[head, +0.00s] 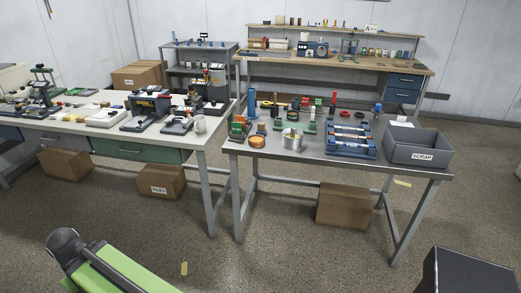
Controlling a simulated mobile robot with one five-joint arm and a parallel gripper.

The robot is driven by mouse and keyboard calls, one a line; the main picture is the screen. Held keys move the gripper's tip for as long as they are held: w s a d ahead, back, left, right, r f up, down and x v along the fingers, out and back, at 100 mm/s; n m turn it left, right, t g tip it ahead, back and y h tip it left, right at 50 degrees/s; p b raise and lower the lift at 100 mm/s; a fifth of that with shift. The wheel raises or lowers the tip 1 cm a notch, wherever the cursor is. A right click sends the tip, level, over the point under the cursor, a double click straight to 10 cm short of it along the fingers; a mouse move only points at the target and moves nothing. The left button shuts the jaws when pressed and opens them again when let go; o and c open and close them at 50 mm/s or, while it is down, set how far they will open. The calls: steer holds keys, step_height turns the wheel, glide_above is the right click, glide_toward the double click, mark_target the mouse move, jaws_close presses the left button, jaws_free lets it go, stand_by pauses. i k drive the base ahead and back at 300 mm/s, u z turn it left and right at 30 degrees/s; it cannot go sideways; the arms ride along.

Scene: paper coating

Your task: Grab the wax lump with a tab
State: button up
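I cannot make out a wax lump with a tab for certain; the small items on the tables are too small to tell. A round orange-brown piece (257,141) lies near the front left edge of the right-hand grey table (320,160). I cannot tell whether it is wax or has a tab. A green and black part of my arm shows at the bottom left. My gripper's fingers are not in view.
The right-hand table also bears a silver pot (292,139), a blue rack (351,141) and a grey SCRAP bin (418,146). A cluttered table (60,123) stands left, a wooden workbench (350,62) behind. Cardboard boxes (342,206) sit underneath. The floor (280,250) in front is mostly clear.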

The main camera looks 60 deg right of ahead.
mark_target(292, 135)
steer(key=z, duration=0.65)
steer(key=i, duration=1.6)
steer(key=z, duration=1.2)
steer(key=k, duration=0.8)
steer(key=z, duration=0.15)
steer(key=i, duration=0.8)
steer(key=u, duration=0.2)
steer(key=k, duration=0.8)
steer(key=z, duration=0.15)
steer(key=i, duration=0.7)
steer(key=u, duration=0.05)
